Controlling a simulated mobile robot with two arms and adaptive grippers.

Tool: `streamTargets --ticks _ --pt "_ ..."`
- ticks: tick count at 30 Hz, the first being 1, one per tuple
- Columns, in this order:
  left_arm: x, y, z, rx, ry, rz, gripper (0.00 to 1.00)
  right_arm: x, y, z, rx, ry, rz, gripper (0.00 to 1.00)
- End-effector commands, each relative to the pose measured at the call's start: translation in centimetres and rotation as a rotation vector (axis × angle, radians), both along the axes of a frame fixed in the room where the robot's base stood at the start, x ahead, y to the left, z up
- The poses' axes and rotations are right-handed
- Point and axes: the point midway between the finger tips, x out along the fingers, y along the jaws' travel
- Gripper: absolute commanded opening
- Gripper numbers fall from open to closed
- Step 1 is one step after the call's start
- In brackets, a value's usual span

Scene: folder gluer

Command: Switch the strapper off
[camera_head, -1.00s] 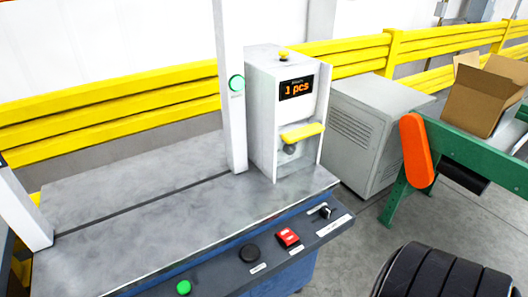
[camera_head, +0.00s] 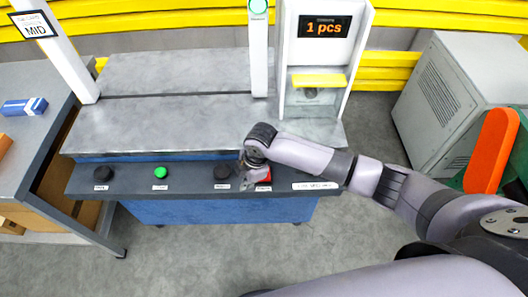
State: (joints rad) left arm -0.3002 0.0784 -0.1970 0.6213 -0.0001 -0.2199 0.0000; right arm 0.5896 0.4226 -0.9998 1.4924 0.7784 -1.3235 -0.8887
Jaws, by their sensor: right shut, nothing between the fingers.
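The strapper is a grey table (camera_head: 165,108) with a white arch and a dark front control panel (camera_head: 140,187). On the panel sit a black button (camera_head: 102,172), a green button (camera_head: 160,172), another black button (camera_head: 222,171) and a red switch (camera_head: 265,175). My right gripper (camera_head: 243,182) is shut and empty at the panel, between the second black button and the red switch. It partly covers the red switch, and I cannot tell whether they touch. My right arm hides the small knob at the panel's right end. My left gripper is out of view.
A side table (camera_head: 30,160) with a blue box (camera_head: 22,107) is at the left. A grey cabinet (camera_head: 445,105) and an orange guard (camera_head: 492,150) are at the right.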

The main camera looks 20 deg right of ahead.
Motion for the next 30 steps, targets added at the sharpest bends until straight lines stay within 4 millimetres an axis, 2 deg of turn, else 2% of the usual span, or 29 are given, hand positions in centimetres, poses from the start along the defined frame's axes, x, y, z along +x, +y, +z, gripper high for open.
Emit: streamTargets --ticks 1,3,7,11,20,30 --pt "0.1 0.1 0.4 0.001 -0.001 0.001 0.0 1.2 -1.3 2.0 -0.049 -0.008 0.082 0.0" --pt "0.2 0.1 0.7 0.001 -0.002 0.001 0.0 1.9 -2.7 3.6 -0.102 0.004 0.182 0.0" --pt "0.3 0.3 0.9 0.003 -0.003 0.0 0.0 2.6 -5.0 5.8 -0.172 0.031 0.306 0.0" --pt "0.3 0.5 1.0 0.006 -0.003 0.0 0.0 2.8 -6.1 6.8 -0.203 0.048 0.363 0.0" --pt "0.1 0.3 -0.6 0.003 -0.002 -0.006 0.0 2.8 -6.3 5.4 -0.208 0.053 0.374 0.0" --pt "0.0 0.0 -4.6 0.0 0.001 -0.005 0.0 2.8 -6.3 1.6 -0.208 0.052 0.373 0.0"
